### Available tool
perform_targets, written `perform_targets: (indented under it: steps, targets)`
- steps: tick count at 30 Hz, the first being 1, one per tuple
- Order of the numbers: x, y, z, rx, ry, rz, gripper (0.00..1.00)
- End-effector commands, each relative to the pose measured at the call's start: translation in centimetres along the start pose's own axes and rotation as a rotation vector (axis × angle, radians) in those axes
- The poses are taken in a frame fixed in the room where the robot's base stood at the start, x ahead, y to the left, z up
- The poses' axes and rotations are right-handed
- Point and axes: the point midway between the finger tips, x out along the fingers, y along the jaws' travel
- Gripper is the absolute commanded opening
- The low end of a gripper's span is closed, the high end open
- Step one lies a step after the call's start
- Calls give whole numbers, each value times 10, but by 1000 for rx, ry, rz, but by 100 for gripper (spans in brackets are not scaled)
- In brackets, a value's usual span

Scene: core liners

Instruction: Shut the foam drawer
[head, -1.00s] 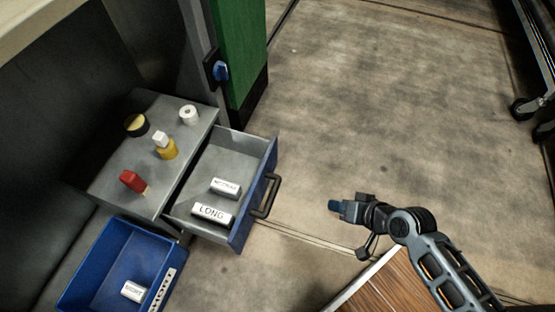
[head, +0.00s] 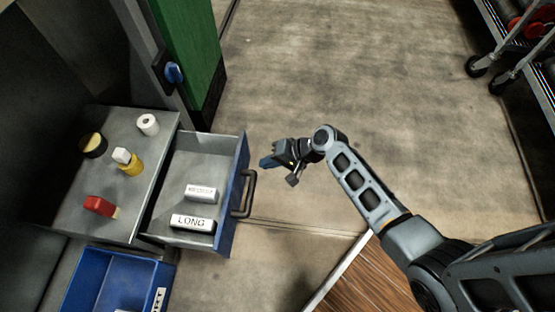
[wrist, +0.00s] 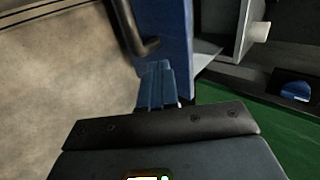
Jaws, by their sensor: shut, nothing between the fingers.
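The open drawer (head: 231,207) has a blue front with a dark handle (head: 249,193) and sticks out to the right from a grey cabinet (head: 150,200). Inside lie two white labelled blocks, one reading LONG (head: 192,222) and one with a smaller label (head: 201,193). My gripper (head: 268,162) is shut and empty, just right of the drawer front near its far end, apparently with a small gap. In the wrist view the shut blue fingertips (wrist: 157,85) point at the blue drawer front (wrist: 172,30), with the handle (wrist: 135,35) to their left. Whether they touch it is unclear.
On the cabinet top stand a red item (head: 100,206), a yellow bottle (head: 130,162), a white roll (head: 148,124) and a dark round tin (head: 93,145). A blue bin (head: 115,280) is below. A green panel (head: 185,50) stands behind.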

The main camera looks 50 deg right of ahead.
Motion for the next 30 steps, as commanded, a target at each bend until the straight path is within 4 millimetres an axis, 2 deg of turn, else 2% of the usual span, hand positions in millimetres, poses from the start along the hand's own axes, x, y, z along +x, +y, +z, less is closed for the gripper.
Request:
perform_targets:
  steps: [1, 5, 12, 30]
  targets:
    - [14, 2, 0, -1, -1, -1, 0]
    - [38, 2, 0, -2, -1, -1, 0]
    - [59, -21, 0, -3, 0, -1, 0]
    - [65, -29, 0, -1, 1, 0, 0]
